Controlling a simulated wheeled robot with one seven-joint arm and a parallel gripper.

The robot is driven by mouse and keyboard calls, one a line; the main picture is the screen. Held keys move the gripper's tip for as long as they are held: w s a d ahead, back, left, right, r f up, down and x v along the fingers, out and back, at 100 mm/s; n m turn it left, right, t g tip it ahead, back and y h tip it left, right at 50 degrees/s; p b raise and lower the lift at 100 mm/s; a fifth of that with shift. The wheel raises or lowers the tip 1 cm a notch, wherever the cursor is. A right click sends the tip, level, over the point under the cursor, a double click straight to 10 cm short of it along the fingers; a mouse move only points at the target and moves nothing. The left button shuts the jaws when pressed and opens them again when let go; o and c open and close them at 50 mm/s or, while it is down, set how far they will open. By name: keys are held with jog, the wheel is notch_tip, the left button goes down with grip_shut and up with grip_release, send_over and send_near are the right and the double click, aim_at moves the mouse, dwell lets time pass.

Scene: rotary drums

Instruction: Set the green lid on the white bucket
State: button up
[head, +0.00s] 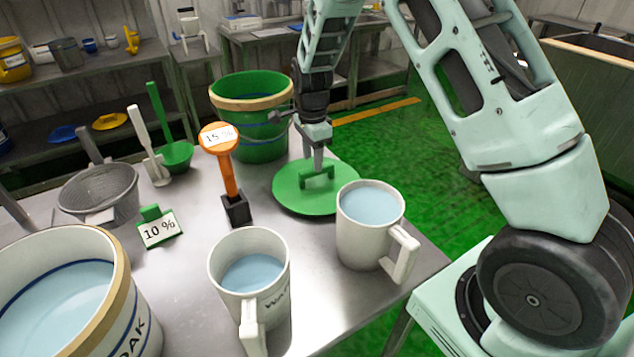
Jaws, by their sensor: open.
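The green lid (292,201) lies flat on the steel table near its right edge, with a raised handle (318,178) on top. My gripper (317,168) points down right at this handle. Its jaws are open, and whether they touch the handle cannot be told. The white bucket (128,318) stands at the lower left, cut off by the picture edge. It has a tan rim and blue bands, is open on top and holds pale blue liquid.
Two white mugs of liquid, a front one (226,290) and a right one (350,240), stand near the lid. An orange 15 % sign (228,175), a 10 % card (158,228), a strainer (98,190) and a green bucket (262,140) share the table (190,270).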

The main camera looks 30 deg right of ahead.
aim_at(317, 174)
jog(key=f, duration=0.3)
jog(key=d+f+p, duration=0.1)
jog(key=shift+s+f, duration=0.3)
jog(key=shift+s, duration=0.05)
jog(key=shift+f, duration=0.5)
jog(key=shift+f, duration=0.1)
jog(key=shift+c, duration=0.3)
grip_shut()
